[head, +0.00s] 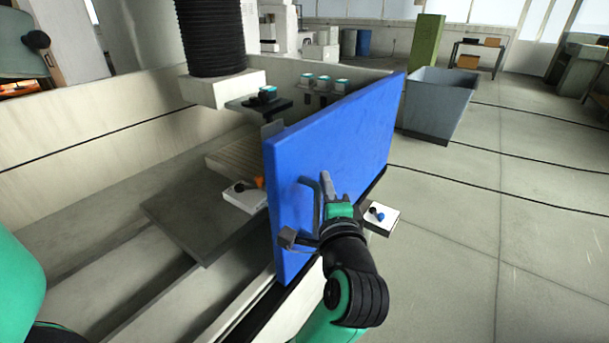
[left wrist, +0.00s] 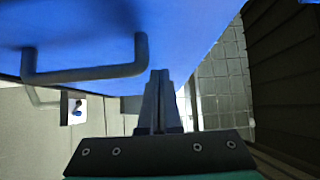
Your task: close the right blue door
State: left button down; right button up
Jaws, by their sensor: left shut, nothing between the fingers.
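The blue door (head: 335,135) is a tall flat panel along the right side of the pale machine tank. The tank's inside shows open to the left of it. A dark bar handle (head: 308,190) is on the door's near face. My left gripper (head: 326,183) is shut and empty, just right of the handle and close to the door face. In the left wrist view, the handle (left wrist: 85,75) lies left of the shut fingers (left wrist: 158,85), not between them, under the blue door (left wrist: 80,25). Contact with the door cannot be told. My right gripper is not in view.
A white box with knobs (head: 381,217) sits beside the door, right of my wrist. A dark slab (head: 185,215) lies in the tank below a black bellows column (head: 211,40). A grey bin (head: 435,110) stands beyond the door. The floor to the right is clear.

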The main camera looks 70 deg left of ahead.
pick_arm(q)
jog(key=s+d+r+p, duration=0.4)
jog(key=s+d+r, duration=0.5)
jog(key=d, duration=0.1)
jog(key=shift+r, duration=0.15)
